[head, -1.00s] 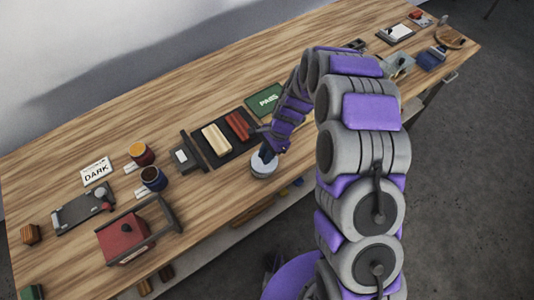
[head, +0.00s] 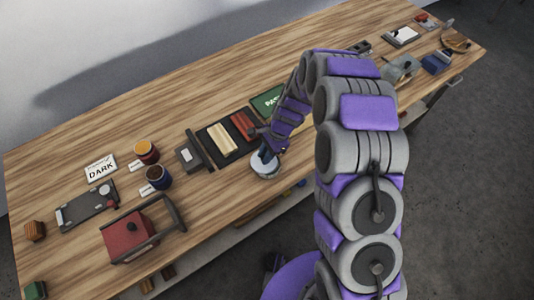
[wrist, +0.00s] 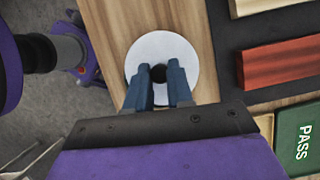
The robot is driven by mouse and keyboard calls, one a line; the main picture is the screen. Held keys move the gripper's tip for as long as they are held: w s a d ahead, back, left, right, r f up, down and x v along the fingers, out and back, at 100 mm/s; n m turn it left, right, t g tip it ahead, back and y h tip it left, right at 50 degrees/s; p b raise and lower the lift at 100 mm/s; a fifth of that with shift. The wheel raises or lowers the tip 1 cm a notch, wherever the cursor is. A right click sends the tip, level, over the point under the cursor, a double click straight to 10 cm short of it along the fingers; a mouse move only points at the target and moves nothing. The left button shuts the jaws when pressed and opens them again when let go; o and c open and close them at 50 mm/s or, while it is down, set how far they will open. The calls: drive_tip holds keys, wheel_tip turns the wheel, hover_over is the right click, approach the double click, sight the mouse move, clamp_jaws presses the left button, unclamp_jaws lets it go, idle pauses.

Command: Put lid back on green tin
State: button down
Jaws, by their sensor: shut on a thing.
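A pale round lid (head: 266,170) with a dark knob is at the table's front edge, just in front of the dark tray. In the wrist view, the lid (wrist: 158,50) is a white disc, and its dark knob (wrist: 158,73) sits between the fingers. My gripper (head: 264,153) is shut on this knob, and its blue fingers (wrist: 162,78) reach over the lid's near side. I cannot tell whether the lid touches anything below it. I cannot make out a green tin; anything under the lid is hidden.
The dark tray (head: 218,152) holds cream and red bars, with a green PASS plate (head: 268,100) beyond. The back of the table is clear.

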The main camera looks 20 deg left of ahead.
drive_tip(key=shift+a, duration=0.15)
drive_tip(key=shift+d+r, duration=0.15)
drive_tip(key=shift+d, duration=0.65)
drive_tip(key=shift+d+r, duration=0.1)
drive_tip(key=shift+d, duration=0.35)
drive_tip(key=shift+a, duration=0.3)
drive_tip(key=shift+a+f+p, duration=0.1)
drive_tip(key=shift+f+p, duration=0.2)
drive_tip(key=shift+p, duration=0.3)
idle(0.9)
drive_tip(key=shift+c, duration=2.2)
unclamp_jaws()
